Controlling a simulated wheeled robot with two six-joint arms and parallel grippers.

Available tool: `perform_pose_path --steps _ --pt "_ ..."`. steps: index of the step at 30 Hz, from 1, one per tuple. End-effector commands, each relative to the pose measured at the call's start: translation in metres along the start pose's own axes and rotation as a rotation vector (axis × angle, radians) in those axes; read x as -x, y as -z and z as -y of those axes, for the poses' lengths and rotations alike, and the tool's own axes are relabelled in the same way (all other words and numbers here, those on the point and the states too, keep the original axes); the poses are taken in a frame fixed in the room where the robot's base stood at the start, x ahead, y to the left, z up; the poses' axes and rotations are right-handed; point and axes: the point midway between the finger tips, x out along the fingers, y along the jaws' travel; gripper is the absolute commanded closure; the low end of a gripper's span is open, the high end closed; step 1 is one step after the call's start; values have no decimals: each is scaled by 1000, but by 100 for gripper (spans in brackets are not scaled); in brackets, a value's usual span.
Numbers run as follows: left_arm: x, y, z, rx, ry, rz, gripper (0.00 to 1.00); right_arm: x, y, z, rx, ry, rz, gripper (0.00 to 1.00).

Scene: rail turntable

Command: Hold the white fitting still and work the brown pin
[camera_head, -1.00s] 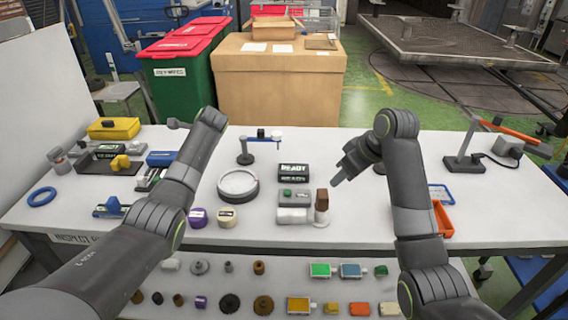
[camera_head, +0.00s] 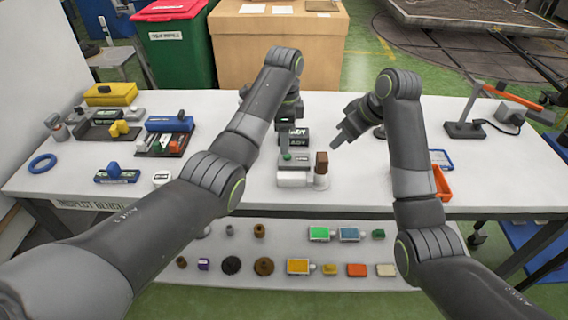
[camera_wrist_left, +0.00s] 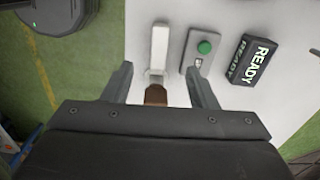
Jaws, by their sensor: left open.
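The white fitting (camera_head: 292,180) lies near the front edge of the white bench. The brown pin (camera_head: 321,164) stands upright at its right end. In the left wrist view the fitting (camera_wrist_left: 159,45) and the brown pin (camera_wrist_left: 155,94) show between the fingers of my left gripper (camera_wrist_left: 160,70). This gripper is open, above them, and its palm hides part of the pin's end. I cannot tell how high it is. My right gripper (camera_head: 341,140) hangs to the right of the pin, apart from it; its finger gap is not clear.
A grey block with a green button (camera_wrist_left: 201,52) lies beside the fitting, with a black READY sign (camera_wrist_left: 252,60) beyond. An orange tray (camera_head: 441,183) lies to the right. A blue ring (camera_head: 42,163) lies far left. The bench front between them is mostly clear.

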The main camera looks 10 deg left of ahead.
Motion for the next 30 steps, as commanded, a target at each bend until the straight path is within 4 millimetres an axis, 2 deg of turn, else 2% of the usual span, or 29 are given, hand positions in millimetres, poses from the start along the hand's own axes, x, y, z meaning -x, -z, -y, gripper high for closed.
perform_pose_path --steps 3,18,24,30 --pt "-26 0 -1 0 -5 0 47 0 0 0 0 0 0 64" --pt "-122 -1 0 0 -2 2 47 0 0 0 0 0 0 64" --pt "-140 0 0 0 0 1 47 0 0 0 0 0 0 64" --pt "-146 0 0 0 1 1 47 0 0 0 0 0 0 64"
